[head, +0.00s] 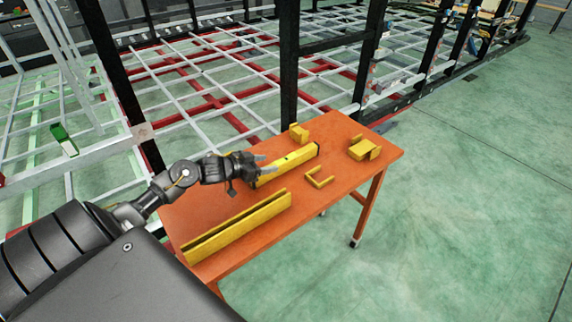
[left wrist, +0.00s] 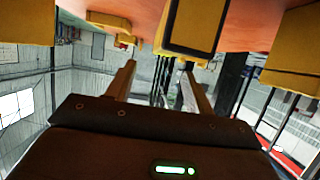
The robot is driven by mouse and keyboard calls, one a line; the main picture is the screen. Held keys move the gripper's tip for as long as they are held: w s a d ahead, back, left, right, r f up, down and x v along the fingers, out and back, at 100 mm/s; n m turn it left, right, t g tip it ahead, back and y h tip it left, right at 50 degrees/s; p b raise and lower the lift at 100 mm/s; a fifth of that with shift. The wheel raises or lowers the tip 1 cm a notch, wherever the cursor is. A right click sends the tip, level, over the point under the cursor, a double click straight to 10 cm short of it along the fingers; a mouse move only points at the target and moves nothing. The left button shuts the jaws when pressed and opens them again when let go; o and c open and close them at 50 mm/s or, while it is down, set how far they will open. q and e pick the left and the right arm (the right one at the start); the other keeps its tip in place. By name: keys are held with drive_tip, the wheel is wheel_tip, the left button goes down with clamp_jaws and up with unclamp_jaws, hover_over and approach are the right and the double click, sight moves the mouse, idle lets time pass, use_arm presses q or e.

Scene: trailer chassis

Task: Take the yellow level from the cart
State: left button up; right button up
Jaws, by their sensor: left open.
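The yellow level (head: 292,162) is a long bar with dark marks, lying on the orange cart (head: 225,205). My left gripper (head: 261,165) is at the level's near left end, its fingers open. In the left wrist view, which looks upside down, the level's end (left wrist: 193,28) shows dark-edged just beyond the fingertips and a little to the right of the gap between them. My left gripper (left wrist: 160,68) holds nothing there. Whether a finger touches the level I cannot tell. My right gripper is not in view.
A long yellow channel (head: 240,225) lies along the cart's near side. Yellow brackets (head: 319,178), (head: 363,149) and a small yellow block (head: 299,133) lie around the level. A black post (head: 289,70) of the trailer frame rises behind the cart. Green floor is clear on the right.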

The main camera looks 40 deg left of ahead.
sight(282, 161)
use_arm(q)
drive_tip(key=shift+a+p+x, duration=0.15)
drive_tip(key=shift+p+x, duration=0.1)
drive_tip(key=shift+x, duration=1.4)
drive_tip(key=shift+a+p+x, duration=0.15)
drive_tip(key=shift+p+x, duration=0.05)
drive_tip(key=shift+x, duration=1.4)
drive_tip(key=shift+f, duration=0.1)
drive_tip(key=shift+c, duration=0.4)
clamp_jaws()
